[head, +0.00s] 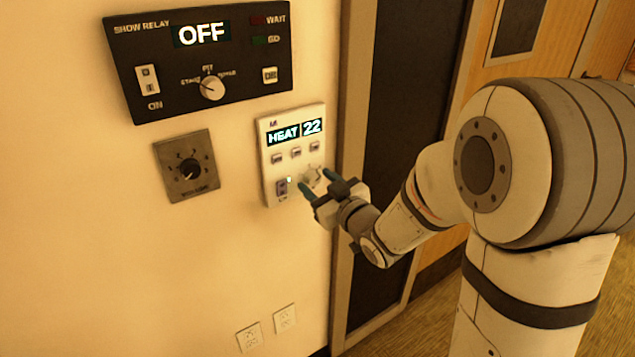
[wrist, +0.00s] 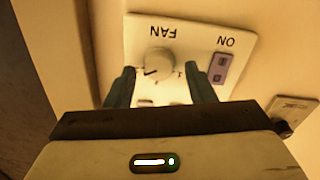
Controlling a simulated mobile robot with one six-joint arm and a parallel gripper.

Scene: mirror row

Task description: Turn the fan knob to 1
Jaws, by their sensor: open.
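The fan knob is a round white dial (head: 312,177) at the lower right of the white wall panel (head: 264,150), whose displays read HEAT and 22. In the wrist view the knob (wrist: 160,62) shows upside down under the word FAN, with a dark pointer line on its face. My gripper (head: 318,188) is open in front of the panel's lower part. In the wrist view its two teal fingers (wrist: 160,85) stand one on each side of the knob, apart from it. I cannot tell how far the fingertips are from the panel, and the scale numbers are too small to read.
A purple rocker switch (wrist: 222,68) marked ON sits beside the knob on the panel. A black relay panel (head: 245,75) reading OFF hangs above, and a grey dial plate (head: 187,165) is at left. A dark door (head: 385,150) stands at right. Wall sockets (head: 267,328) are below.

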